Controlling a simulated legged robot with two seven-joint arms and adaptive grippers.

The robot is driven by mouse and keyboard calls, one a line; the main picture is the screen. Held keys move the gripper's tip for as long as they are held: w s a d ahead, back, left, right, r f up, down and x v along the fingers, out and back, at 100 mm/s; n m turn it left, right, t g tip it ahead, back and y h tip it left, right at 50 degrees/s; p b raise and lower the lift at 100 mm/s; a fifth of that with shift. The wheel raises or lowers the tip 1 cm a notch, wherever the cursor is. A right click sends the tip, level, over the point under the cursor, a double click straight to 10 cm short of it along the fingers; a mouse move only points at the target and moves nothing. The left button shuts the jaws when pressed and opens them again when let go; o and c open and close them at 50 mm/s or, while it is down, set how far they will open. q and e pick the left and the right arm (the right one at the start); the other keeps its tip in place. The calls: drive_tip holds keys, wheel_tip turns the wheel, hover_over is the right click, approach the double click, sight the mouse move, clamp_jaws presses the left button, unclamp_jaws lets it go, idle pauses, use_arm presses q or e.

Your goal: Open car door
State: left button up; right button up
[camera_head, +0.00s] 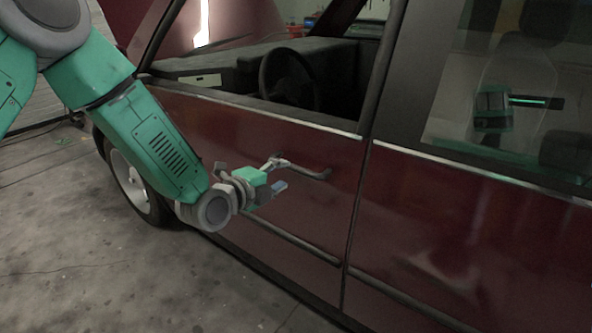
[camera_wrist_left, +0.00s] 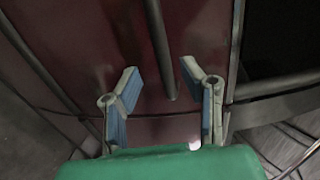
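The dark red car door (camera_head: 250,135) is shut, flush with the panel behind it. Its door handle (camera_head: 318,175) is a thin bar below the window, near the door's rear edge. My left gripper (camera_head: 279,175) is at the front end of the handle, fingers pointing toward the door. In the left wrist view its two blue-padded fingers are open, and the handle (camera_wrist_left: 161,45) ends in the gap between them. The fingers stand apart from the bar on both sides. Whether a fingertip touches the door is unclear. My right gripper is not in view.
The front window is open, with a steering wheel (camera_head: 290,78) inside. The rear door (camera_head: 470,220) is shut, with a dark and green shape in its glass. The front wheel (camera_head: 130,185) lies behind my left arm. The concrete floor (camera_head: 110,270) beside the car is clear.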

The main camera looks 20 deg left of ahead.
sight(293, 170)
use_arm(q)
drive_tip(key=x, duration=0.4)
drive_tip(key=shift+w+d, duration=0.15)
drive_tip(key=shift+d, duration=0.2)
drive_tip(key=shift+w+d+f, duration=0.15)
drive_tip(key=shift+w+d, duration=0.05)
drive_tip(key=shift+w, duration=0.45)
drive_tip(key=shift+a, duration=0.1)
drive_tip(key=shift+a, duration=0.1)
drive_tip(key=shift+c, duration=1.3)
clamp_jaws()
